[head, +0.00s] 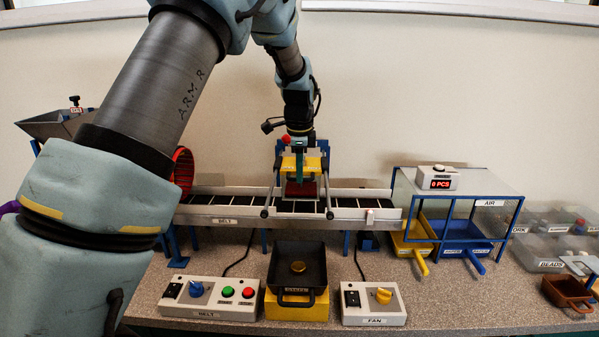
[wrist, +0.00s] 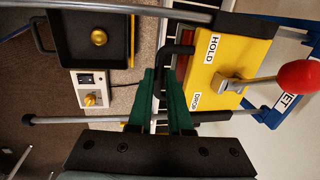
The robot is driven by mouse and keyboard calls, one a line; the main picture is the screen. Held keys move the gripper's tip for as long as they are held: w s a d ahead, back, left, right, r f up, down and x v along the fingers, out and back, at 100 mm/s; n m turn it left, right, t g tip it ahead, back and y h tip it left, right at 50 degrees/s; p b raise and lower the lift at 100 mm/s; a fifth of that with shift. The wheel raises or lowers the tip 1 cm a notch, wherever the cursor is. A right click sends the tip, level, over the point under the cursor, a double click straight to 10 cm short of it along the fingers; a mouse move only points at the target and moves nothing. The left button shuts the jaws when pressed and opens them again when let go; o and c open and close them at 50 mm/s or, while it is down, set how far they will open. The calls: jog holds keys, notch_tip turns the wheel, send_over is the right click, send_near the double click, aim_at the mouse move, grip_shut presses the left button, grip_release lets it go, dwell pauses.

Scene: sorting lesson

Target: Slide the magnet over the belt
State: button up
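The magnet (head: 290,164) is a yellow block with a dark red lower part, carried on a pair of rails that cross the belt (head: 244,202). In the head view it appears above the belt. In the wrist view its yellow top (wrist: 232,62) bears the labels HOLD and DROP and a lever with a red knob (wrist: 298,75). A bent black handle (wrist: 178,49) sticks out from its side. My gripper (wrist: 161,75) has its green fingers on either side of this handle, with little gap showing, and appears closed on it. The fingers partly hide the handle.
A black pan (head: 313,262) with a brass disc stands on a yellow block in front. The belt control box (head: 207,297) and fan control box (head: 373,303) flank it. A blue-framed air hood (head: 460,182) and yellow and blue bins stand right; a hopper (head: 60,122) stands left.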

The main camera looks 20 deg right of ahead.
jog(key=o, duration=0.4)
jog(key=shift+w+d, duration=0.1)
jog(key=shift+w, duration=0.1)
jog(key=shift+o, duration=0.2)
notch_tip(320, 180, up, 11)
jog(key=s+b, duration=0.1)
jog(key=b, duration=0.1)
jog(key=shift+s+a+f+b, duration=0.15)
jog(key=shift+s+a+b, duration=0.2)
jog(key=shift+s+a, duration=0.05)
jog(key=s+a+f+n, duration=0.1)
jog(key=a+f+n, duration=0.25)
jog(key=a, duration=0.45)
jog(key=s+a+f+n, duration=0.1)
jog(key=a+f+n, duration=0.1)
jog(key=a+n, duration=0.4)
jog(key=s+a+f+n, duration=0.1)
jog(key=a+f+n, duration=0.15)
jog(key=a, duration=0.65)
jog(key=s+a+f+n, duration=0.2)
jog(key=s+a+n, duration=0.3)
jog(key=s+a, duration=0.1)
jog(key=s+a+f+n, duration=0.3)
jog(key=s+a+n, duration=0.1)
jog(key=s+a, duration=0.2)
jog(key=shift+s+a+f+n+y, duration=0.3)
jog(key=shift+s+a+n, duration=0.1)
